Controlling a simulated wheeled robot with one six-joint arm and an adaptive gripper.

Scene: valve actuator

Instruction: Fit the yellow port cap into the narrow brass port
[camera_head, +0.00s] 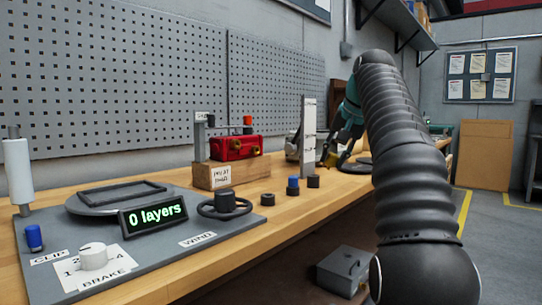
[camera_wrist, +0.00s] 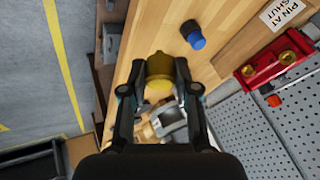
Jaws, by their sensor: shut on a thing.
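My gripper (camera_wrist: 158,78) is shut on the yellow port cap (camera_wrist: 158,67), which sits between the fingertips above the wooden bench in the wrist view. In the head view my gripper shows only partly, behind my arm, over the far part of the bench, and a small bit of yellow shows below it. The red valve body (camera_head: 236,148) sits on a wooden block (camera_head: 205,174) and is apart from my gripper. It also shows at the right of the wrist view (camera_wrist: 276,72), with brass ports (camera_wrist: 289,58). I cannot tell which port is the narrow one.
A blue cap (camera_head: 293,182) sits on a dark holder, with dark round holders (camera_head: 267,199) nearby. A grey upright (camera_head: 307,130) stands behind. A winding panel (camera_head: 140,250) with a "0 layers" display fills the left front. A pegboard wall (camera_head: 120,80) bounds the back.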

